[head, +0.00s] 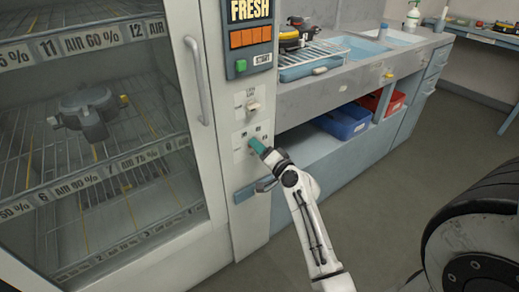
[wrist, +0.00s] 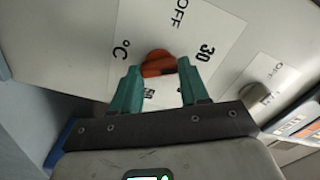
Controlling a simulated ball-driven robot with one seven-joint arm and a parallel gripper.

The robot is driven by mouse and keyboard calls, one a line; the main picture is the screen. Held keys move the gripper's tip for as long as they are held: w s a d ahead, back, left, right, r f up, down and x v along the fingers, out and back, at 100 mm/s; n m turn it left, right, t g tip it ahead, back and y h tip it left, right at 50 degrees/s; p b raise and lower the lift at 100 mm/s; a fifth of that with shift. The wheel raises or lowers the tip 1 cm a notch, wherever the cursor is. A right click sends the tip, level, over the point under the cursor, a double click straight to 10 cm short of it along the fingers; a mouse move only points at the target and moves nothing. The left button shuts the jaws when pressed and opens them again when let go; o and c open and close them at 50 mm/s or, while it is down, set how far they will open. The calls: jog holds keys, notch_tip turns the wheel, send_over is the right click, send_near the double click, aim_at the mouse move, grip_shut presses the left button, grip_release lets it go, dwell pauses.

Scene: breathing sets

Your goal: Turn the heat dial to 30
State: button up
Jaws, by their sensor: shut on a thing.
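The heat dial (wrist: 158,64) is an orange-red knob on a white plate marked OFF, 30 and °C, with another label partly hidden below it. In the wrist view it sits between the teal fingertips of my gripper (wrist: 159,76), which is shut on it. I cannot tell exactly which mark the dial points to. In the head view my gripper (head: 257,145) reaches the lower plate (head: 238,151) on the narrow panel beside the glass-door cabinet, and hides the dial.
A second knob (head: 253,105) is just above; it also shows in the wrist view (wrist: 258,95). A cabinet door handle (head: 197,80) is to the left. A counter (head: 345,92) with sink and bins stands to the right. The floor (head: 385,190) is open there.

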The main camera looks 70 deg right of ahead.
jog(key=o, duration=1.1)
jog(key=shift+c, duration=0.2)
jog(key=shift+s, duration=0.1)
jog(key=v, duration=1)
jog(key=shift+s+a+b, duration=0.2)
jog(key=shift+s+b, duration=0.05)
jog(key=shift+b, duration=0.15)
